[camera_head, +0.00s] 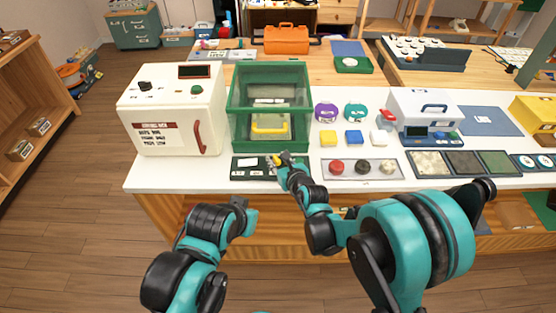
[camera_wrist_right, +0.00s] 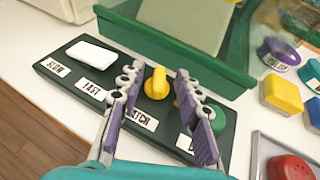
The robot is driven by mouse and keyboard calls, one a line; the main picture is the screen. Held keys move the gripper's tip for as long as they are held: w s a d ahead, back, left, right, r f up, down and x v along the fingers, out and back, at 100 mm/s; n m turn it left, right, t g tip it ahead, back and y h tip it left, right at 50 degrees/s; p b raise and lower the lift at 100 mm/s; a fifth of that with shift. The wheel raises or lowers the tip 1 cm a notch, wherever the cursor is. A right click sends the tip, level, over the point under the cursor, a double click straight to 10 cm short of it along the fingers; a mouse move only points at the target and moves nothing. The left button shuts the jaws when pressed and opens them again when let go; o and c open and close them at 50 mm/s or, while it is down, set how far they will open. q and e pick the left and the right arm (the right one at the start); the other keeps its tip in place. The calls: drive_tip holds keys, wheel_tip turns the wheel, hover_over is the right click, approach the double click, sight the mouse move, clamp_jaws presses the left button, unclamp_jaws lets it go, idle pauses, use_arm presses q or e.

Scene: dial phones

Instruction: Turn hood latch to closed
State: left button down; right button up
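The latch is a yellow knob (camera_wrist_right: 157,82) on a black control panel (camera_wrist_right: 64,68), above a label partly covered that ends in "TCH". In the head view the panel (camera_head: 240,175) lies in front of the green clear-walled hood (camera_head: 237,128). My right gripper (camera_wrist_right: 158,88) is open, with one purple-padded finger on each side of the knob; gaps show between the fingers and the knob. The right gripper (camera_head: 284,160) also shows in the head view, over the panel's right part. My left gripper (camera_head: 244,210) is in front of the counter, away from the panel; its fingers are unclear.
On the panel are a white slider (camera_wrist_right: 91,54) near "SLOW" and "FAST" labels and a green button behind my right finger. A cream box with a red handle (camera_head: 200,137) stands left. A tray of round knobs (camera_head: 377,177) and colored blocks (camera_head: 328,138) lie right.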

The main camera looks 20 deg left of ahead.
drive_tip(key=v, duration=1.2)
